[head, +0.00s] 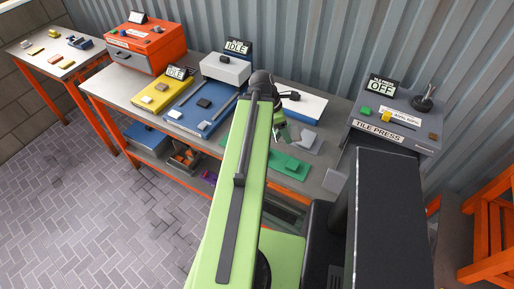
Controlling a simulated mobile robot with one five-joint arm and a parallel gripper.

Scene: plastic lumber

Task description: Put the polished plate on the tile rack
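My gripper (281,133) is at the end of my green arm, low over the middle-right of the long workbench (325,150). It is small and partly hidden by the arm, so its fingers and anything between them are unclear. A grey flat piece (312,141) is just to its right; I cannot tell whether this is the polished plate. A green base with a raised block (290,166) lies in front of the gripper. I cannot pick out the tile rack with certainty; my arm hides part of the bench.
A grey tile press (395,128) with an OFF display stands at the right. A white-topped machine (303,105), blue (202,112) and yellow (160,92) machines and an orange box (147,47) line the bench. An orange frame (490,230) is at right. The left floor is clear.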

